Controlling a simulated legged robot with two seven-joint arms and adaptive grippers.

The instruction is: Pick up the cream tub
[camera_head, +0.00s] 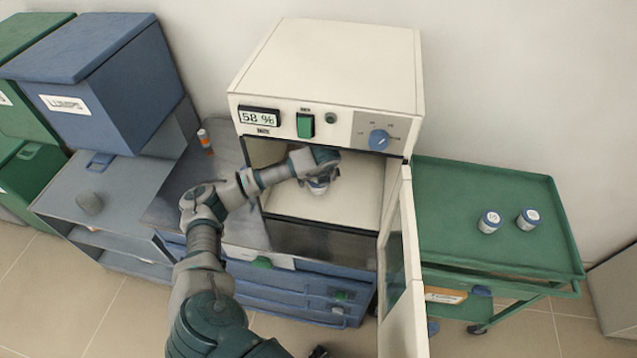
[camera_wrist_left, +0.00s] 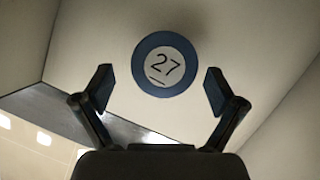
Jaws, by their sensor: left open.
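The tub (camera_head: 318,189) stands in the open chamber of the cream furnace (camera_head: 330,65), partly hidden by my left gripper (camera_head: 323,176). In that view my left gripper (camera_wrist_left: 160,90) is open. Its two fingers stand apart on either side below the lid, with nothing between the tips. I cannot tell the exact height between fingers and lid. My right gripper is not in view.
The furnace door (camera_head: 403,270) hangs open on the right. Two blue-and-white tubs (camera_head: 489,222) (camera_head: 528,219) stand on a green cart (camera_head: 450,195). The chamber's right side has free floor.

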